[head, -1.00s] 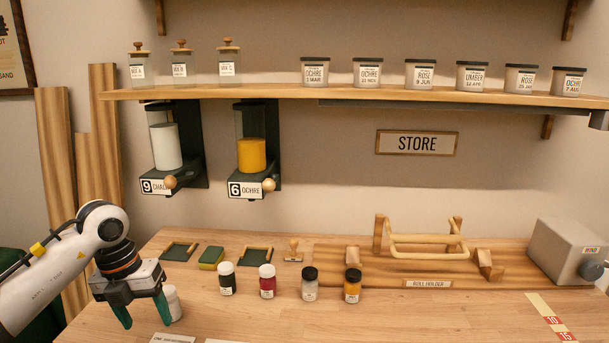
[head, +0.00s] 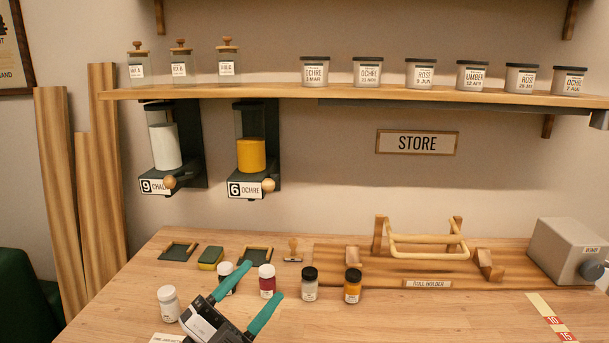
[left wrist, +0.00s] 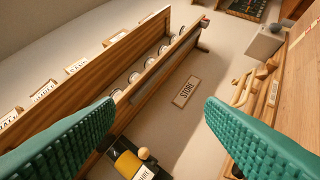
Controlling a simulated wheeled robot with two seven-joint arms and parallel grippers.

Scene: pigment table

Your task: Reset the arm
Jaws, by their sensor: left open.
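My left gripper (head: 250,300) is open and empty at the bottom of the head view, its two green fingers apart and pointing up and right. In the head view it overlaps the lower part of a dark-lidded or dark-filled jar (head: 226,270), partly hiding it. In the left wrist view the green fingers (left wrist: 160,140) are wide apart, with nothing between them but the wall, the STORE sign (left wrist: 186,91) and a dispenser beyond. A white jar (head: 168,303) stands on the table left of the gripper. My right gripper is not in view.
The wooden table (head: 420,315) holds a red jar (head: 267,281), a grey jar (head: 310,284), an ochre jar (head: 352,286), a roll holder (head: 425,260) and a grey box (head: 566,250). A shelf (head: 270,94) with jars and two dispensers hangs behind.

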